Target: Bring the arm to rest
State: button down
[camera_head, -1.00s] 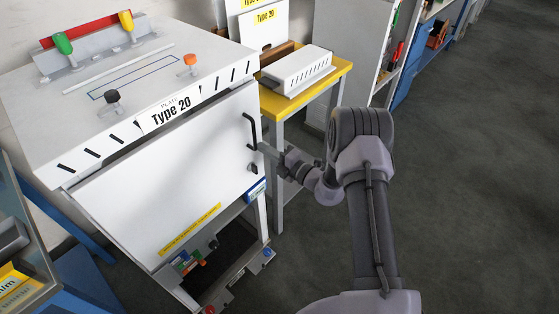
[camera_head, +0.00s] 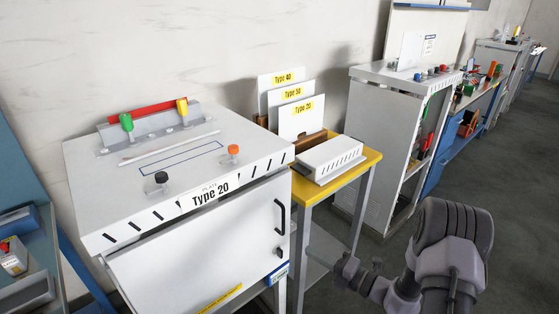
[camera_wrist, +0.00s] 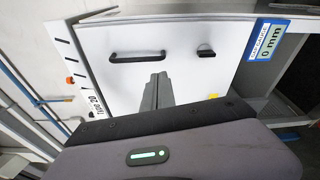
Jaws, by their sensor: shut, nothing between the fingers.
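My gripper (camera_wrist: 157,92) shows in the wrist view with its fingers together and nothing between them. It points toward the white door (camera_wrist: 190,75) of the dispenser cabinet, below the black handle (camera_wrist: 136,57) in that picture, and appears apart from it. In the head view, my arm (camera_head: 445,255) is at the lower right, beside the cabinet (camera_head: 190,180) labelled Type 20. The cabinet's front door (camera_head: 200,265) and its black handle (camera_head: 281,217) are free of the gripper.
A yellow-edged table (camera_head: 350,172) with a slotted white box (camera_head: 331,157) and Type plates (camera_head: 301,122) stands right of the cabinet. A grey cabinet (camera_head: 385,130) stands behind it. Open floor (camera_head: 515,190) lies to the right.

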jog(key=s+a+r+n+g+h, duration=0.1)
jog(key=s+a+r+n+g, duration=1.05)
jog(key=s+r+n, duration=0.55)
jog(key=s+d+r+n+t+h, duration=0.2)
jog(key=s+n+h, duration=0.3)
jog(key=n, duration=0.5)
jog(key=s+d+r+n+t+h, duration=0.3)
jog(key=s+d+n+h, duration=0.2)
jog(key=n, duration=0.6)
jog(key=shift+s+d+r, duration=0.25)
jog(key=shift+s+r, duration=0.15)
jog(key=shift+s, duration=0.45)
